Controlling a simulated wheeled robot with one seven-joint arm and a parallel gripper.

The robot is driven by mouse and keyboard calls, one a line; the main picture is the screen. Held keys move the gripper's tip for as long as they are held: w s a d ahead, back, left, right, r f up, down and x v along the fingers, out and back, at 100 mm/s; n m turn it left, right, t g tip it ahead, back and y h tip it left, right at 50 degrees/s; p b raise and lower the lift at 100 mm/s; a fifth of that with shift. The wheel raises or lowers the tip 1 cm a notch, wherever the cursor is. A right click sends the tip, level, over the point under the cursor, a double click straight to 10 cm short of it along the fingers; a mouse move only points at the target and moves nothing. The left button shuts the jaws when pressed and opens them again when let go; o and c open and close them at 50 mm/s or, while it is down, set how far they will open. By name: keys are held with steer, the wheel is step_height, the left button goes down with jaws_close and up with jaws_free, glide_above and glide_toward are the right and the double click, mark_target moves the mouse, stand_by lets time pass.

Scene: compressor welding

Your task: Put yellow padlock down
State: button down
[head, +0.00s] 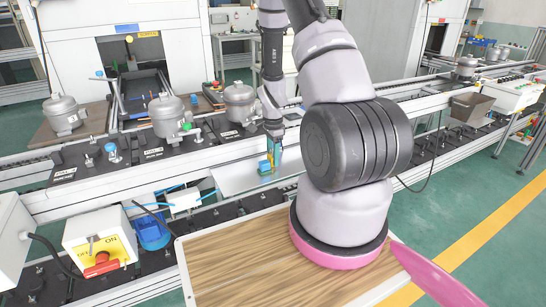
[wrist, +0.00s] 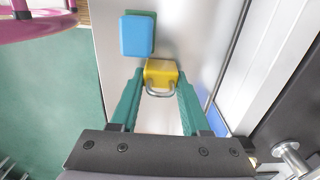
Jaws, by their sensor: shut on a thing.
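The yellow padlock (wrist: 161,73) is between the green fingertips of my gripper (wrist: 160,86) in the wrist view, with its metal shackle toward the palm. My gripper is shut on it. In the head view my gripper (head: 274,150) is low over a pale, flat surface (head: 236,178) beside the conveyor. The padlock is small there and partly hidden by the fingers. I cannot tell whether the padlock touches the surface.
A blue block-like object (wrist: 137,36) with a green edge lies close beyond the padlock. The conveyor (head: 160,160) carries several grey compressors (head: 167,116). A switch box with a red knob (head: 101,256) stands at the front left. A wooden tabletop (head: 245,265) is below my arm.

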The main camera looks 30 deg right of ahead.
steer(key=shift+f, duration=0.1)
steer(key=shift+c, duration=1.9)
jaws_free()
steer(key=s+a+r+n+t+y, duration=0.1)
steer(key=s+a+r+n+t, duration=0.15)
steer(key=r, duration=1.35)
steer(key=s+a+r+n+t, duration=0.1)
steer(key=s+a+r+n, duration=0.25)
steer(key=r, duration=1.25)
steer(key=s+a+r+n+t, duration=0.2)
steer(key=s+a+r+n, duration=0.1)
steer(key=s+r, duration=0.3)
steer(key=s+a+r+n+t+y, duration=0.1)
steer(key=s+a+r+n, duration=0.2)
steer(key=s+r, duration=0.3)
steer(key=shift+s+r+n+t, duration=0.2)
steer(key=shift+s+n+t, duration=0.15)
steer(key=shift+s+n, duration=0.65)
steer(key=shift+s+m, duration=0.1)
steer(key=shift+m, duration=0.2)
